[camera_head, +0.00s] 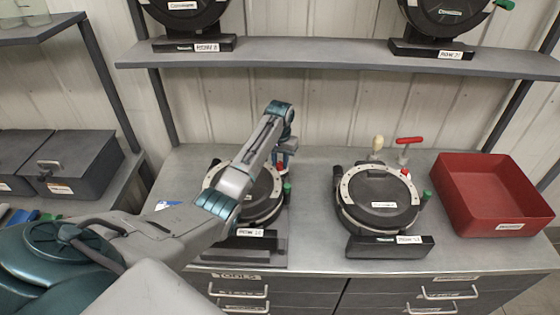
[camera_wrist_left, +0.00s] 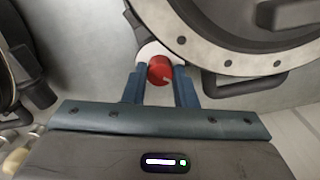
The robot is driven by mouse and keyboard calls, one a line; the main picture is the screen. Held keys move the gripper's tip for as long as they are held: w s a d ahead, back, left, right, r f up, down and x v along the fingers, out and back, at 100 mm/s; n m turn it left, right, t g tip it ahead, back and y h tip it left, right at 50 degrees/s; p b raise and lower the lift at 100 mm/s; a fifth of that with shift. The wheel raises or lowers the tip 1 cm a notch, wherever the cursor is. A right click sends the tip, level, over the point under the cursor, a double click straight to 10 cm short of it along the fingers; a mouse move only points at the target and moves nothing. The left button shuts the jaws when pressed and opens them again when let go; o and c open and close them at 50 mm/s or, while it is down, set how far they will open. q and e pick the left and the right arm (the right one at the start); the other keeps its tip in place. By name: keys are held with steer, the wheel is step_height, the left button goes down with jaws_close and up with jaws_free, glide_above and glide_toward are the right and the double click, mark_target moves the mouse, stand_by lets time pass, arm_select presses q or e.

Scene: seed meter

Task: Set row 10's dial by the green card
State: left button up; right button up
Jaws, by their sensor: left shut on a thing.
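The row 10 seed meter (camera_head: 262,200) is a round black unit with a pale bolted rim, left of centre on the bench, its label (camera_head: 249,232) on the base. My left arm reaches across it and hides part of it. My left gripper (camera_head: 284,158) is at its upper right edge. The dial's scale is not readable. I cannot make out a green card. My right gripper is not in view.
A second seed meter (camera_head: 378,197) stands to the right, with a cream-handled tool (camera_head: 377,143) and a red T-handle tool (camera_head: 409,140) behind it. A red bin (camera_head: 490,195) is at far right. A shelf (camera_head: 330,58) with more meters hangs above.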

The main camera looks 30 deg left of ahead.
arm_select(q)
steer(key=m, duration=0.3)
steer(key=shift+m, duration=0.3)
steer(key=m, duration=0.4)
steer(key=shift+m, duration=0.3)
steer(key=m, duration=0.4)
steer(key=shift+m, duration=1.6)
steer(key=o, duration=0.7)
steer(key=shift+r, duration=0.1)
